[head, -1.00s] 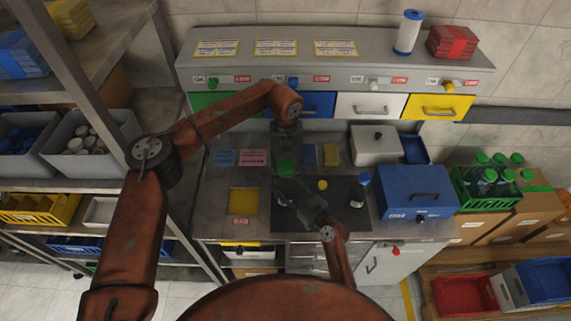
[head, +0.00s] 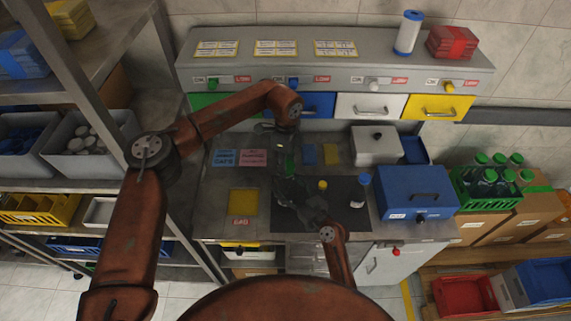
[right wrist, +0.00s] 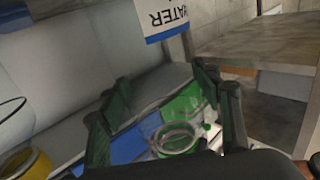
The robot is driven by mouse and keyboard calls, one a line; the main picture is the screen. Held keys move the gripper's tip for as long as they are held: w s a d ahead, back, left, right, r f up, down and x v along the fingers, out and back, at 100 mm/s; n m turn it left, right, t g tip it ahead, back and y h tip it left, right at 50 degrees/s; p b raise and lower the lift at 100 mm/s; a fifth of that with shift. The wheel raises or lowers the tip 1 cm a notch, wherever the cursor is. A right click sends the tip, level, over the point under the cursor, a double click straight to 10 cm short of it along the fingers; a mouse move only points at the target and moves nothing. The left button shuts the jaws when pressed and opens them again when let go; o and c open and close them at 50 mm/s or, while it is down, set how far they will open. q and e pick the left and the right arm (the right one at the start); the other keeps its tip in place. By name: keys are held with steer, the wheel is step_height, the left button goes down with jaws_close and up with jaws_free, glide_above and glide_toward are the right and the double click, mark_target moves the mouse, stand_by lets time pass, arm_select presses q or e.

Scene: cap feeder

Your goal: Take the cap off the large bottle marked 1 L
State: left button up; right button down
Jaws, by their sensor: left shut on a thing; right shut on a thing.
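My left gripper (head: 285,150) points down over the worktop and is shut on the green cap (head: 290,166), which shows as a narrow, tilted green patch. My right gripper (head: 302,198) is below it, over the dark mat, and is shut on the large bottle. The gripper mostly hides the bottle in the head view. In the right wrist view the bottle's clear round mouth (right wrist: 176,138) shows between the fingers of my right gripper (right wrist: 168,115), with no cap over it. The 1 L mark cannot be read.
A small yellow-capped item (head: 323,185) and a blue-capped bottle (head: 361,188) stand on the dark mat (head: 340,218). A blue box (head: 417,186) is to the right. A green crate (head: 487,200) holds several green-capped bottles.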

arm_select(q)
steer(key=shift+d+r, duration=0.1)
stand_by(0.3)
steer(key=shift+r, duration=1)
steer(key=shift+r, duration=0.1)
steer(key=shift+r, duration=1.9)
arm_select(e)
steer(key=c, duration=0.6)
jaws_free()
